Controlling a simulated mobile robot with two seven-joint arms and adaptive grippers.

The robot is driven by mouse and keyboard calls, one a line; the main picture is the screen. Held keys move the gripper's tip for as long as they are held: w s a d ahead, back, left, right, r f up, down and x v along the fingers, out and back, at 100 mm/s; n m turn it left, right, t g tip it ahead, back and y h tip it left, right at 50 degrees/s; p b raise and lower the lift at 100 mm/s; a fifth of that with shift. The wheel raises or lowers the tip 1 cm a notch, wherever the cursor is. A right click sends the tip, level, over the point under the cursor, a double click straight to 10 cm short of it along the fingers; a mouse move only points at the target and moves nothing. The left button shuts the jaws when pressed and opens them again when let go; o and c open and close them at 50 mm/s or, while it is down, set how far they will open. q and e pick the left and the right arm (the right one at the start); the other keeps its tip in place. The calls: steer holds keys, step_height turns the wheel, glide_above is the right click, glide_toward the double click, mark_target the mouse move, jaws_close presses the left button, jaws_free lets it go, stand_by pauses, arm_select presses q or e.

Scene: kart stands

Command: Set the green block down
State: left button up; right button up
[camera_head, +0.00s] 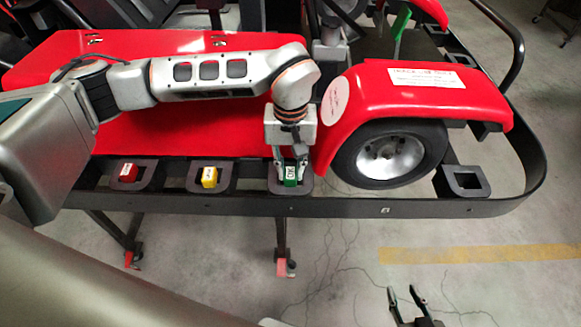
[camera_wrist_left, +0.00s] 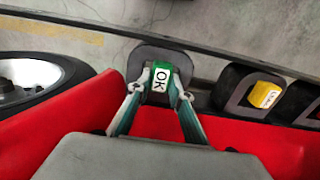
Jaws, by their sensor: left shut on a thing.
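The green block (camera_head: 291,177) has a white label and is between the fingertips of my left gripper (camera_head: 290,168). In the left wrist view the green block (camera_wrist_left: 161,77) shows an "OK" label, with a finger of my left gripper (camera_wrist_left: 160,88) on each side. The block is over or in a dark square holder (camera_head: 306,184) on the black rail. I cannot tell whether it touches the holder's bottom. My right gripper (camera_head: 411,302) is at the bottom edge of the head view, away from the kart, with its two fingers apart and nothing between them.
A red block (camera_head: 128,172) and a yellow block (camera_head: 209,177) sit in holders to the left. An empty holder (camera_head: 465,181) is at the right of the rail. The red fender (camera_head: 420,88) and wheel (camera_head: 390,157) stand close right of my left gripper.

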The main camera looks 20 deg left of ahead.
mark_target(290, 172)
arm_select(q)
steer(key=shift+f, duration=0.15)
steer(key=o, duration=0.9)
step_height(290, 172, up, 12)
steer(key=shift+r+b, duration=0.15)
steer(key=shift+b, duration=0.3)
